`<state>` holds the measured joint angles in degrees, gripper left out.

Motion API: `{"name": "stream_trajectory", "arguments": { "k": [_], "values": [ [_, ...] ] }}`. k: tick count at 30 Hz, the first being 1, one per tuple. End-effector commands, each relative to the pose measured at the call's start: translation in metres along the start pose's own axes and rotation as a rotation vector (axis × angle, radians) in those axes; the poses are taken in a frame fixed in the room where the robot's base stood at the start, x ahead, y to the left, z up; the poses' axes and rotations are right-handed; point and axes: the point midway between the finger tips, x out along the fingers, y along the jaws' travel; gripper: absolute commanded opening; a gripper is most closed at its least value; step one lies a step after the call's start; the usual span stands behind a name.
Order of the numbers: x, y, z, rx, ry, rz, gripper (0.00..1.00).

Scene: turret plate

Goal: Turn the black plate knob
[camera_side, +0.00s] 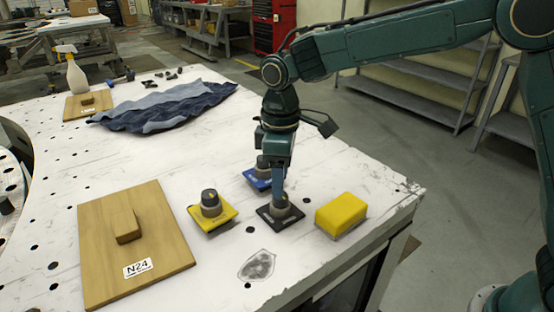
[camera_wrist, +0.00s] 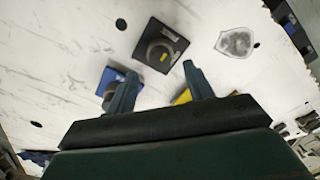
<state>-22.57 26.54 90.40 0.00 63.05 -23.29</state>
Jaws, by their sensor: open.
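The black plate (camera_side: 266,216) lies on the white table with a dark round knob (camera_side: 284,207) on it. In the wrist view, the black plate (camera_wrist: 148,35) shows whole and its knob (camera_wrist: 160,50) has a yellow mark. My gripper (camera_side: 277,191) points down at the knob and partly hides it in the side view. In the wrist view, my gripper (camera_wrist: 159,73) is open and empty, fingers apart, with the knob showing just beyond the fingertips, between them. Whether a finger touches the knob cannot be told.
A blue plate knob (camera_side: 257,180) stands close behind, a yellow plate knob (camera_side: 211,208) to the left, and a yellow block (camera_side: 341,214) to the right. A wooden board (camera_side: 95,235) labelled N24 lies further left. A crumpled blue cloth (camera_side: 160,105) lies further back.

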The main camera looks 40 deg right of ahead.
Motion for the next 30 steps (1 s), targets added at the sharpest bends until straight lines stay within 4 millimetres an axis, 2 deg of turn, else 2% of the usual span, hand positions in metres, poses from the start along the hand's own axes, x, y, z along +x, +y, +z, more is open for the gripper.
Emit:
{"name": "stream_trajectory", "arguments": {
  "k": [9,15,21,30],
  "values": [
    [-0.056,0.000,-0.001,0.000,0.005,0.002,0.52],
    [-0.083,0.000,0.000,0.000,0.002,0.001,0.52],
    [-0.096,0.000,0.000,0.000,0.002,0.001,0.52],
    [-0.098,0.000,0.000,0.000,0.001,0.000,0.52]
  ]
}}
